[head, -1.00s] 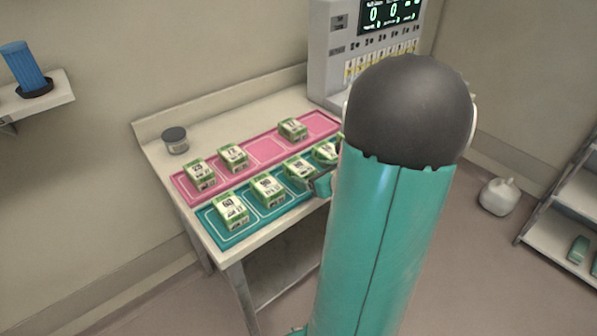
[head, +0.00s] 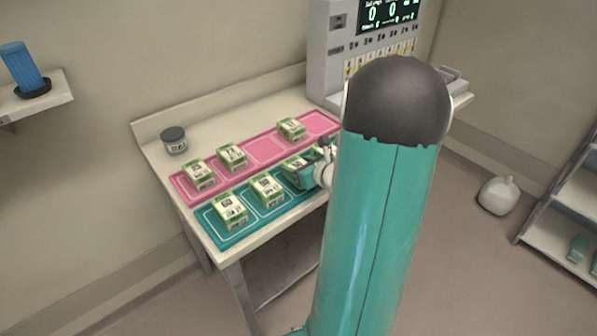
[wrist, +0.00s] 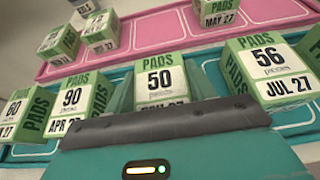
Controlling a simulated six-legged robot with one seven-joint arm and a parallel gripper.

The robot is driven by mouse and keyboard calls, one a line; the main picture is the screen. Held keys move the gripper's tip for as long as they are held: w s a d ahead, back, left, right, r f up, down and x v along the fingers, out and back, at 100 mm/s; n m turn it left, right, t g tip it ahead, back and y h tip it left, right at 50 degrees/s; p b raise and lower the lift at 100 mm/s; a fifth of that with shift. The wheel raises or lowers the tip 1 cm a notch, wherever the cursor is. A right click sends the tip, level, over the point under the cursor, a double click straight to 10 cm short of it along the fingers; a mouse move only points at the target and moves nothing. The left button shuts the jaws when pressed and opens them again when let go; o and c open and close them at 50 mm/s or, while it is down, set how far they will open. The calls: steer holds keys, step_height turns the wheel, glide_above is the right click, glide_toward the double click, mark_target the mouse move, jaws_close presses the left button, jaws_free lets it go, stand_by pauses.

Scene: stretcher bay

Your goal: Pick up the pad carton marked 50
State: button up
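The pad carton marked 50 (wrist: 160,80) is green and white and stands upright in the middle of the wrist view, between the cartons marked 90 (wrist: 85,100) and 56 (wrist: 268,65). My gripper (wrist: 165,130) fills the bottom of that view and covers the carton's lower front. In the head view my gripper (head: 310,173) is at the right side of this carton (head: 295,163), on the teal tray (head: 226,240).
The carton marked 60 (wrist: 18,112) stands at the left end of the teal row. A pink tray (head: 264,148) behind holds three more cartons, with an empty space. A grey jar (head: 174,140) is at the back left, and a monitor (head: 340,50) stands behind. My arm hides the table's right side.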

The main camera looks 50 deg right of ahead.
steer(key=shift+c, duration=0.9)
steer(key=shift+r, duration=0.1)
